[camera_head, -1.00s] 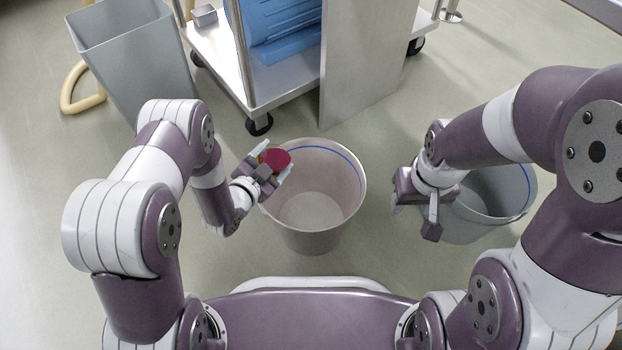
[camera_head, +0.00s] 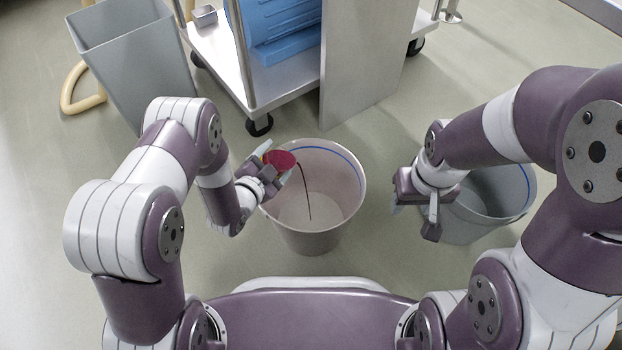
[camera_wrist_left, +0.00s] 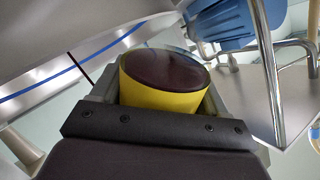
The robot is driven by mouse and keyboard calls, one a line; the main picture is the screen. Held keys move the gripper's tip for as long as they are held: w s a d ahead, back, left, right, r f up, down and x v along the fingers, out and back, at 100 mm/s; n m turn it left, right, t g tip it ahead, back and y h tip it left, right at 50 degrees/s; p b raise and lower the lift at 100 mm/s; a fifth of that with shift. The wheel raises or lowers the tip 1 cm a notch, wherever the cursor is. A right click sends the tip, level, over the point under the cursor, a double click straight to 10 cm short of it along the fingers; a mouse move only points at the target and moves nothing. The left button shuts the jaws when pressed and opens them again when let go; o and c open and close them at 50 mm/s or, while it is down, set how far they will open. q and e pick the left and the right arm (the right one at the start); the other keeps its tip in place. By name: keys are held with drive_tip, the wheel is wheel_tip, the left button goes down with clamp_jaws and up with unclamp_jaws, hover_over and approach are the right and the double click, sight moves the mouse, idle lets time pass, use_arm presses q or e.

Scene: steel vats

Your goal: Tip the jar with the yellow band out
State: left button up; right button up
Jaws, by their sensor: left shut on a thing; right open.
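My left gripper (camera_head: 273,174) is shut on the jar with the yellow band (camera_wrist_left: 160,97), at the left rim of the pinkish bucket (camera_head: 340,205). In the head view the jar (camera_head: 279,160) shows a dark red liquid surface at its mouth. The jar is tilted toward the bucket, and a thin dark red stream (camera_head: 305,190) falls from its lip into the bucket. In the left wrist view the liquid is dark and reaches near the rim. My right gripper (camera_head: 414,210) is open and empty, beside the grey bucket (camera_head: 490,215).
A steel trolley (camera_head: 290,85) with a blue ribbed object (camera_head: 285,30) stands behind the pinkish bucket. A tall grey bin (camera_head: 135,65) stands at the back left, by a cream hose (camera_head: 75,95). Open floor lies between the buckets.

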use_arm(q)
drive_tip(key=shift+r+m, duration=0.3)
idle(0.6)
drive_tip(key=shift+f+m+y, duration=0.3)
drive_tip(key=shift+m+y, duration=0.3)
idle(1.1)
drive_tip(key=shift+r+m+y+p, duration=0.35)
drive_tip(key=shift+r+m+y, duration=0.1)
drive_tip(key=shift+m, duration=0.15)
idle(1.2)
drive_tip(key=shift+f+m+y+b, duration=0.3)
drive_tip(key=shift+m+y+b, duration=0.05)
drive_tip(key=shift+m, duration=0.25)
idle(1.2)
drive_tip(key=shift+s+d+f+m+y, duration=0.15)
drive_tip(key=shift+d+m+y, duration=0.1)
drive_tip(key=shift+d, duration=0.15)
drive_tip(key=shift+d+f+m+y, duration=0.15)
drive_tip(key=shift+d+m, duration=0.1)
drive_tip(key=shift+d, duration=0.15)
idle(0.7)
drive_tip(key=shift+r, duration=0.1)
